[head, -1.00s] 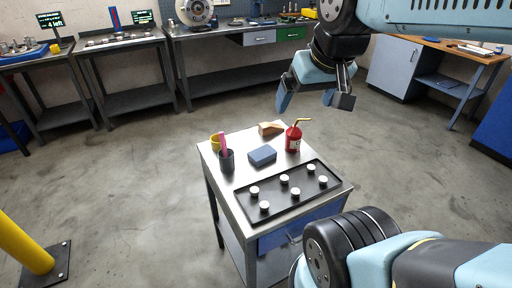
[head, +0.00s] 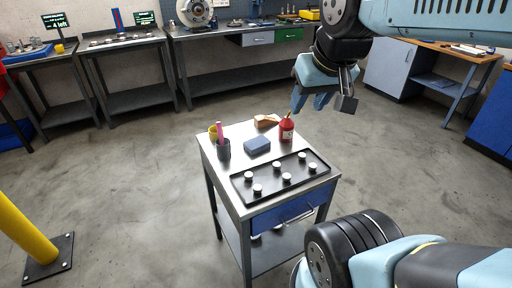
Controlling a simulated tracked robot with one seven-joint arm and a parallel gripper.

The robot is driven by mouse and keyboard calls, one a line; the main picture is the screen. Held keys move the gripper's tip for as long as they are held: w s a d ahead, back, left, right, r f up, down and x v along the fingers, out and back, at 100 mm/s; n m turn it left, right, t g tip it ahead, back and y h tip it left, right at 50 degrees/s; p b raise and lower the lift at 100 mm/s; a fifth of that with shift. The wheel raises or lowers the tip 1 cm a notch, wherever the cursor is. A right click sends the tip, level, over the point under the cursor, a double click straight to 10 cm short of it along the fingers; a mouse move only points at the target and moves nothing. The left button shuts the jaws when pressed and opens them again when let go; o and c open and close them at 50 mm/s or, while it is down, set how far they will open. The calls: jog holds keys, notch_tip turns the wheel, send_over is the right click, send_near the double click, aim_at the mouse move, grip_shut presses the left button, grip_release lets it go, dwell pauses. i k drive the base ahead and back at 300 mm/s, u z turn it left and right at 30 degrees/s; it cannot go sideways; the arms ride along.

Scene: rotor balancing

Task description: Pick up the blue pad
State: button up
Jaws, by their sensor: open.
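The blue pad (head: 257,145) is a small dark-blue block lying flat on the top of a metal cart (head: 212,165). It sits between a dark cup and a red oil can, behind a black tray. My gripper (head: 311,100) hangs in the air behind and to the right of the cart in the picture, with its fingers pointing down. It is open and empty, apart from the pad. Nothing hides the pad.
A dark cup (head: 223,150) with a pink item, a yellow cup (head: 213,133), a wooden block (head: 267,121) and a red oil can (head: 286,130) surround the pad. The black tray (head: 296,181) holds several white-topped pieces. A yellow post (head: 22,228) stands left.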

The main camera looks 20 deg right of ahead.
aim_at(255, 145)
jog(key=u, duration=0.15)
jog(key=k, duration=0.25)
jog(key=z, duration=0.55)
jog(key=i, duration=0.1)
jog(key=u, duration=2.35)
jog(key=k, duration=0.95)
jog(key=z, duration=1.1)
jog(key=i, duration=1)
jog(key=u, duration=0.1)
